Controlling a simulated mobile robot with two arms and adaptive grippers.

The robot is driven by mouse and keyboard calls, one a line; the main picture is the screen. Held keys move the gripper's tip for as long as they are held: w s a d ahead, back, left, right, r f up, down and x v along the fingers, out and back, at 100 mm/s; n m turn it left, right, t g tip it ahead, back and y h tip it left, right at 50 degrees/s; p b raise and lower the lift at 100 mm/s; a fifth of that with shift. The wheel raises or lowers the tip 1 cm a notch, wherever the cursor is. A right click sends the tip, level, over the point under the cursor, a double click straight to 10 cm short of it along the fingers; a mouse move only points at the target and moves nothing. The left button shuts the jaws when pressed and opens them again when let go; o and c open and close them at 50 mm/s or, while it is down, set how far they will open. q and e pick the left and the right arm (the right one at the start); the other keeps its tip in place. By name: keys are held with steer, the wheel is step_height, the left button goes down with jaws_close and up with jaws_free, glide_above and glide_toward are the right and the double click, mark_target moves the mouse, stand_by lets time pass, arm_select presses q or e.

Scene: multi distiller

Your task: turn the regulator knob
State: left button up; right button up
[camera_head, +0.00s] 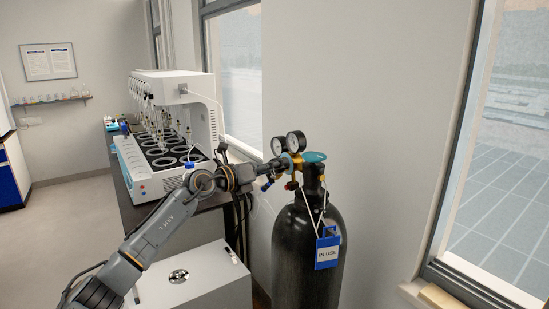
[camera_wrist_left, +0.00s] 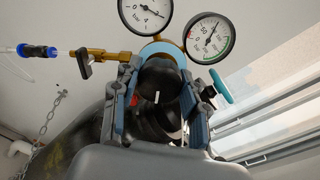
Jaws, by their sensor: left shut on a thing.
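The regulator knob (camera_wrist_left: 162,80) is black with a white mark and sits between my left gripper's fingers in the left wrist view. My left gripper (camera_wrist_left: 158,66) is shut on it; in the head view the gripper (camera_head: 279,167) reaches the regulator from the left and hides the knob. Two round gauges (camera_head: 296,141) stand above the knob; they also show in the left wrist view (camera_wrist_left: 210,38). The regulator's brass body (camera_wrist_left: 105,55) runs left to a hose fitting. My right gripper is in neither view.
The black gas cylinder (camera_head: 300,250) carries a teal valve wheel (camera_head: 315,157) and a blue tag (camera_head: 328,251) reading IN USE. A white multi distiller (camera_head: 204,100) stands on the bench to the left. A white box (camera_head: 205,280) is below my arm. A window is at right.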

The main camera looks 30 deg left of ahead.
arm_select(q)
steer(key=n+p, duration=0.2)
steer(key=shift+a+r+n, duration=0.1)
steer(key=shift+r+n, duration=0.15)
steer(key=shift+n, duration=0.05)
steer(key=shift+f+n+p, duration=0.15)
steer(key=shift+n+p, duration=0.25)
steer(key=shift+p, duration=0.25)
steer(key=o, duration=1.2)
steer(key=shift+f, duration=0.1)
steer(key=shift+c, duration=0.2)
steer(key=shift+s, duration=0.1)
steer(key=v, duration=1.2)
